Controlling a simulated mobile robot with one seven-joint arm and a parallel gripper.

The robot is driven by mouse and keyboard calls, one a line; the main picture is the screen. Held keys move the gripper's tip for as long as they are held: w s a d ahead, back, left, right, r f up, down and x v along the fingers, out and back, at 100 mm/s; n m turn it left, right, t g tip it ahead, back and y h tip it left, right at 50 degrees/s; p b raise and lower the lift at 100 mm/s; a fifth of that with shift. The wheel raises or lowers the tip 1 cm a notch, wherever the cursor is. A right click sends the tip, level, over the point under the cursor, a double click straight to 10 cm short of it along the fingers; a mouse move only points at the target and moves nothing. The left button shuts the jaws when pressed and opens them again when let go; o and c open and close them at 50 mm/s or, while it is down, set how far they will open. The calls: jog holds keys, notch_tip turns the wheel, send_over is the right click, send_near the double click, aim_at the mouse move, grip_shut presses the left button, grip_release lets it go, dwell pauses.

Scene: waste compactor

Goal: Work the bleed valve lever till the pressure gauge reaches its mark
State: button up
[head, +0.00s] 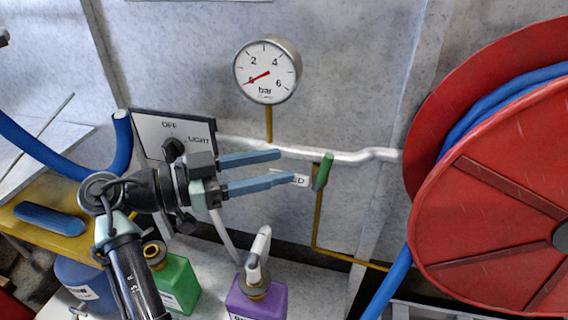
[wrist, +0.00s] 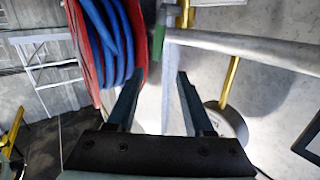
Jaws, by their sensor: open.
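The bleed valve lever, a short green handle (head: 323,171), stands nearly upright, slightly tilted, on the pale pipe. In the wrist view the green lever (wrist: 159,35) shows just beyond and between the fingertips. My gripper (head: 292,166) is open, its blue fingers pointing right at the lever, with a small gap left of it. Its fingers also show in the wrist view (wrist: 160,76), with nothing between them. The round pressure gauge (head: 267,72) is above the pipe; its red needle points lower left, near the low end of the scale. I cannot make out a mark.
A red hose reel (head: 490,200) with blue hose stands close on the right. A light switch box (head: 170,130) is behind my wrist. A purple bottle (head: 256,298) and a green bottle (head: 176,283) stand below. A brass pipe (head: 317,220) runs down under the lever.

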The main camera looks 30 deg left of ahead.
aim_at(323, 162)
jog(key=shift+m+h, duration=0.5)
jog(key=shift+h, duration=0.3)
jog(key=x, duration=0.3)
jog(key=f+x, duration=0.1)
jog(key=x, duration=0.6)
jog(key=shift+f, duration=0.15)
jog(key=shift+c, duration=0.2)
grip_shut()
dwell(0.4)
